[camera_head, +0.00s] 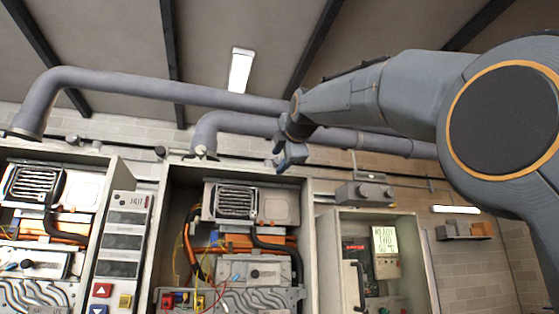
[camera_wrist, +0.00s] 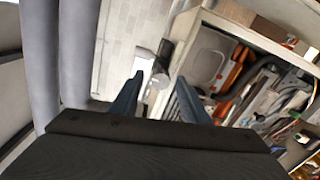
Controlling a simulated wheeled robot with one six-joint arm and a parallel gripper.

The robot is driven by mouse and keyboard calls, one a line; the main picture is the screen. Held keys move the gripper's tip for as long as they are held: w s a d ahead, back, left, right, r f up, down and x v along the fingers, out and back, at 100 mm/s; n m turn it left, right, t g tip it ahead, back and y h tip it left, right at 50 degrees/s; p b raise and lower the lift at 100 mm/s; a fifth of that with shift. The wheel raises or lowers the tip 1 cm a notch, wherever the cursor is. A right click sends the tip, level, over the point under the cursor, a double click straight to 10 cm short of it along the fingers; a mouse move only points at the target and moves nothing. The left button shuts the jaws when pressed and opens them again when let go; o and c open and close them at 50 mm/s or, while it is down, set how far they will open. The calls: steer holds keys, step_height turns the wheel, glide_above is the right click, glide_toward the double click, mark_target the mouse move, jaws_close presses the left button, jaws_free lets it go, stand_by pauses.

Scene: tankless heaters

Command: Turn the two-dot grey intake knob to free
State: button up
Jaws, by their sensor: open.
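My gripper (camera_head: 284,160) is raised in front of the wall, above the top right of the middle open cabinet. In the wrist view its two blue-grey fingers (camera_wrist: 159,78) are apart. A small pale grey knob-like part (camera_wrist: 156,88) shows between or beyond them, with a dark round piece (camera_wrist: 165,49) just above. I cannot tell whether the fingers touch it. No dots or position marks are readable, so I cannot tell which knob is the two-dot one. In the head view a dark round knob (camera_head: 160,151) sits on the wall pipe left of the middle cabinet.
The middle cabinet (camera_head: 308,230) is open, with hoses and wires inside. A left heater cabinet and a right cabinet with a lit display (camera_head: 385,240) flank it. Thick grey pipes (camera_head: 170,90) run above, close to my arm.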

steer(key=b+v, duration=0.3)
steer(key=v, duration=0.4)
steer(key=shift+s, duration=0.25)
steer(key=shift+d, duration=0.1)
